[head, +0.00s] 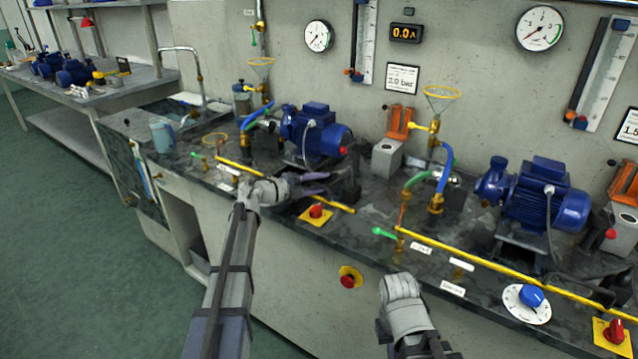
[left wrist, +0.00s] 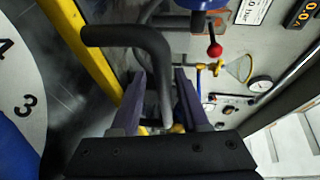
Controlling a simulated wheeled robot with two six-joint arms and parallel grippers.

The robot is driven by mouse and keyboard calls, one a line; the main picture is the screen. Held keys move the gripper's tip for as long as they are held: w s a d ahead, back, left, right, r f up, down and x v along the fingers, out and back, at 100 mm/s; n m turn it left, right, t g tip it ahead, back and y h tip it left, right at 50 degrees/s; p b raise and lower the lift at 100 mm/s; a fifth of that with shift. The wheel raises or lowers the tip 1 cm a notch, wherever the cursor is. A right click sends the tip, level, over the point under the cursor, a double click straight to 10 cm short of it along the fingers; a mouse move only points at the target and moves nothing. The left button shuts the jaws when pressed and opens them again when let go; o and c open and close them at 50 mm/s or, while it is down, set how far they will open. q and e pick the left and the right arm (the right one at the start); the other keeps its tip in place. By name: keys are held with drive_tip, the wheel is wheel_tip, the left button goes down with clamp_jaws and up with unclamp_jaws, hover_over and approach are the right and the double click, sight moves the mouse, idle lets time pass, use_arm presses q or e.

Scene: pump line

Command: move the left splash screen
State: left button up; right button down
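My left gripper (head: 322,184) reaches over the bench top in front of the left blue pump (head: 316,133). Its two purple fingers are apart. In the left wrist view a black bent bar (left wrist: 125,36), which looks like the left splash screen's handle, runs down between the fingers (left wrist: 160,100). I cannot tell if either finger touches it. A dark shape (head: 346,180) beside the fingertips in the head view may be the screen; its outline is unclear. Of my right arm only a grey wrist part shows at the bottom of the head view; its fingers are hidden.
A yellow rail (head: 480,258) runs along the bench front. A red knob on a yellow plate (head: 316,213) sits just below the left gripper. An orange-and-grey unit (head: 392,145) and brass fittings with hoses (head: 436,190) stand to the right. A white dial (left wrist: 20,75) is close in the left wrist view.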

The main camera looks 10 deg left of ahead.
use_arm(q)
drive_tip(key=p+v, duration=0.1)
drive_tip(key=v, duration=0.7)
drive_tip(key=shift+w, duration=0.1)
idle(0.5)
